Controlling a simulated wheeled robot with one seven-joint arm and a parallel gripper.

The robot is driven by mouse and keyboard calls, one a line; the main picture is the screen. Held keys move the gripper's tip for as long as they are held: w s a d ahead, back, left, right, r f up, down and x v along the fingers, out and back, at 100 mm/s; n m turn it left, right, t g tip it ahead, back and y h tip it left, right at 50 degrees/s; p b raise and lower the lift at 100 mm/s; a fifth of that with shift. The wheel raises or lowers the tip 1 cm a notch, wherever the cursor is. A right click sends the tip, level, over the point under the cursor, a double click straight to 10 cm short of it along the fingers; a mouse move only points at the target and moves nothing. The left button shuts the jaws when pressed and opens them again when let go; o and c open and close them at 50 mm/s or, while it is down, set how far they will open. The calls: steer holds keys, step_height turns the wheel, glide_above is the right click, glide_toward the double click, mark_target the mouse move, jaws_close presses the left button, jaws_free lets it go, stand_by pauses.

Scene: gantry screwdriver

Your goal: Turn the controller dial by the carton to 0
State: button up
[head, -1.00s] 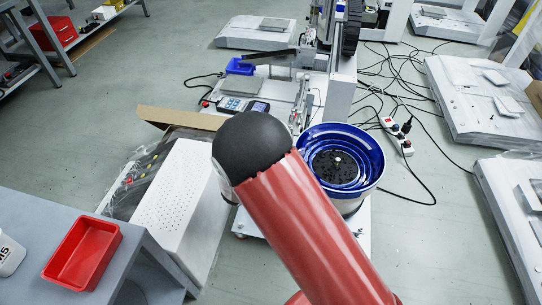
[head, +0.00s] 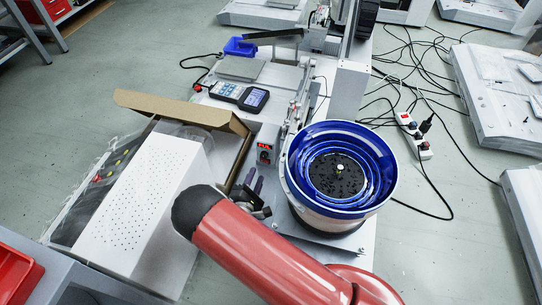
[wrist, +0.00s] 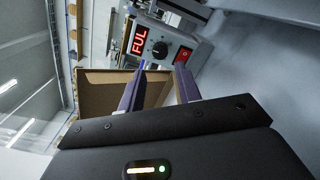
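The controller (head: 265,153) is a small grey box beside the open carton (head: 180,108), left of the blue bowl. In the wrist view its red display (wrist: 139,40) reads "FUL". Its round black dial (wrist: 160,50) sits between the display and a red rocker switch (wrist: 184,54). My gripper (head: 254,180) is just in front of the controller in the head view. In the wrist view my gripper (wrist: 160,70) has two purple fingers apart with nothing between them. The fingertips point at the controller face, with the dial just beyond the gap. I see no contact with the dial.
The blue bowl feeder (head: 340,175) stands close on the right of my arm. A white perforated box (head: 145,205) is on the left. A handheld meter (head: 238,95) lies behind the controller. The carton's brown side (wrist: 105,92) is close to the left finger in the wrist view.

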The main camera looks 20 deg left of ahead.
mark_target(263, 157)
steer(key=w, duration=0.5)
steer(key=w+a+b, duration=0.1)
steer(key=w, duration=0.1)
steer(key=shift+w, duration=0.35)
steer(key=c, duration=0.7)
